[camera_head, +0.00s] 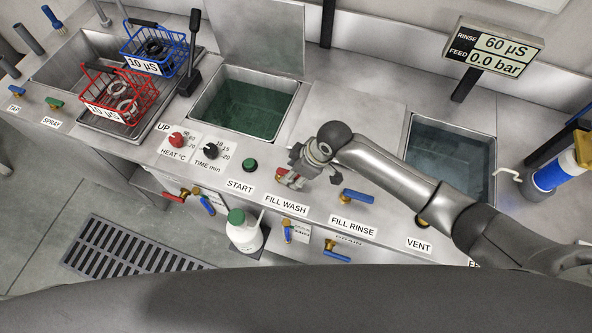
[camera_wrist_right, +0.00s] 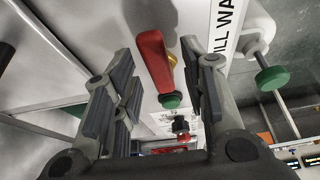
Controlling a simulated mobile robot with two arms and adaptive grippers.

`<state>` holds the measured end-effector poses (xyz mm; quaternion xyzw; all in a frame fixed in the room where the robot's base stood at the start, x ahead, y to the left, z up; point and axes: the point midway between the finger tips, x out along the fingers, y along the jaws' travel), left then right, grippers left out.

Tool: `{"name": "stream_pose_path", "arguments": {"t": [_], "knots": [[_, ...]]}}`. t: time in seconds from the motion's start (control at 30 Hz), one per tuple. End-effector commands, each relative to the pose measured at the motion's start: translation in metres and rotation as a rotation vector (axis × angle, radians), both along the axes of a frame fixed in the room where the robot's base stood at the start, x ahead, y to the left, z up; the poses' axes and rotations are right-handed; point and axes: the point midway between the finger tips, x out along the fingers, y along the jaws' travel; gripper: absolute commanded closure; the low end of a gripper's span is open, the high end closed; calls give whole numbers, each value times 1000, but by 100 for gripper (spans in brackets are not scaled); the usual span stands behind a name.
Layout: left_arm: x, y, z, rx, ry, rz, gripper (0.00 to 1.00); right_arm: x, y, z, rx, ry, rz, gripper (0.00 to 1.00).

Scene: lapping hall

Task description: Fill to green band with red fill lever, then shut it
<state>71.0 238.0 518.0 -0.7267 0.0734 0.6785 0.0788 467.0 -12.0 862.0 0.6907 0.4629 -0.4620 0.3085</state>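The red fill lever (camera_head: 282,175) sits behind the FILL WASH label (camera_head: 286,204) on the steel deck, partly hidden by my right gripper (camera_head: 303,168). In the right wrist view the red lever (camera_wrist_right: 153,60) lies between the spread fingers of my right gripper (camera_wrist_right: 158,78), with a gap on both sides. That gripper is open and holds nothing. The wash tank (camera_head: 297,99), behind the lever, has dark green liquid in it. I cannot make out a green band on its walls. My left gripper is not in view.
A blue lever (camera_head: 357,196) stands just right, by FILL RINSE. The green START button (camera_head: 250,165) is to the left. A rinse tank (camera_head: 489,141) lies beyond my right arm. Red (camera_head: 147,85) and blue (camera_head: 184,52) baskets stand at the upper left.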

Motion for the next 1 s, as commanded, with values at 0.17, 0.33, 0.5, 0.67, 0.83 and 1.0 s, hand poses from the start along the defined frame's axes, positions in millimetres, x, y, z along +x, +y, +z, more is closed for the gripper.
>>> {"name": "stream_pose_path", "arguments": {"t": [0.17,0.33,0.5,0.67,0.83,1.0], "knots": [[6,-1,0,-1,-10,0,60,0,0,0,0,-1,2,59],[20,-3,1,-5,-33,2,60,0,-2,3,-1,-2,2,59],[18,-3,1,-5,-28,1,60,-3,-9,22,0,-3,2,59],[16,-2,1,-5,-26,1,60,-7,-20,52,0,-6,2,59],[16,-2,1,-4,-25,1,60,-12,-32,83,-1,-4,3,59],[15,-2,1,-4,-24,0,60,-16,-40,104,0,-3,1,59]]}}
